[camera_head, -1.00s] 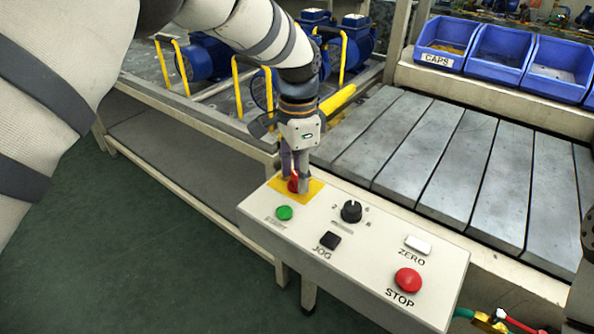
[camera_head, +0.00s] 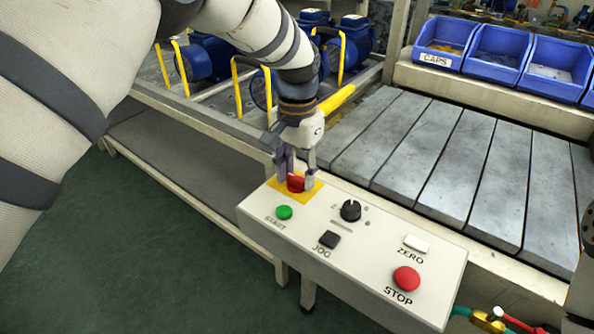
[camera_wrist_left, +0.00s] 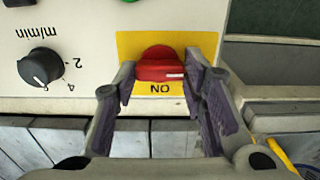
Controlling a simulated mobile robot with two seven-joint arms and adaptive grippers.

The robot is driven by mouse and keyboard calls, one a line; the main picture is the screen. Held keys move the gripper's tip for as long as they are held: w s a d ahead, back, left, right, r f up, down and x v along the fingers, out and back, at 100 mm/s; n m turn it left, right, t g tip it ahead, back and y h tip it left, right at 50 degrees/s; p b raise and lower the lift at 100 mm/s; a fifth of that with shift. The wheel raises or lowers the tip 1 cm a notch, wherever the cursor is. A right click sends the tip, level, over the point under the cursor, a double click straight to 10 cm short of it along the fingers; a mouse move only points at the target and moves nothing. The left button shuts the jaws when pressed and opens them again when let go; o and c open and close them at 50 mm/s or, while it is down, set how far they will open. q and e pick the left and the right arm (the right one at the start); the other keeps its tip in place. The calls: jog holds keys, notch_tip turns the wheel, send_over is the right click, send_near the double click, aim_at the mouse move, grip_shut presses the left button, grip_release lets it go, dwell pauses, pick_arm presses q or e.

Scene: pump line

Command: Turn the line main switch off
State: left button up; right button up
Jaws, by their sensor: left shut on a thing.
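The line main switch (camera_head: 296,184) is a red rotary knob on a yellow plate at the far left corner of the white control panel. It also shows in the left wrist view (camera_wrist_left: 160,66), with the word ON on the plate beside it. My left gripper (camera_head: 298,180) points down over the plate, its two fingers on either side of the red knob and shut on it. In the left wrist view the left gripper (camera_wrist_left: 160,85) has its purple-padded fingers flanking the knob.
The panel (camera_head: 365,285) also carries a green START button (camera_head: 284,212), a black dial (camera_head: 351,210), a black JOG button (camera_head: 329,239), a white ZERO button (camera_head: 417,243) and a red STOP button (camera_head: 407,278). Blue bins (camera_head: 498,52) stand behind the grey conveyor (camera_head: 440,160).

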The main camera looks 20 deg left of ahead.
aim_at(297, 177)
pick_arm(q)
jog(key=shift+f, duration=0.1)
dwell(0.3)
jog(key=o, duration=1.2)
jog(key=shift+c, duration=0.2)
notch_tip(297, 177, up, 12)
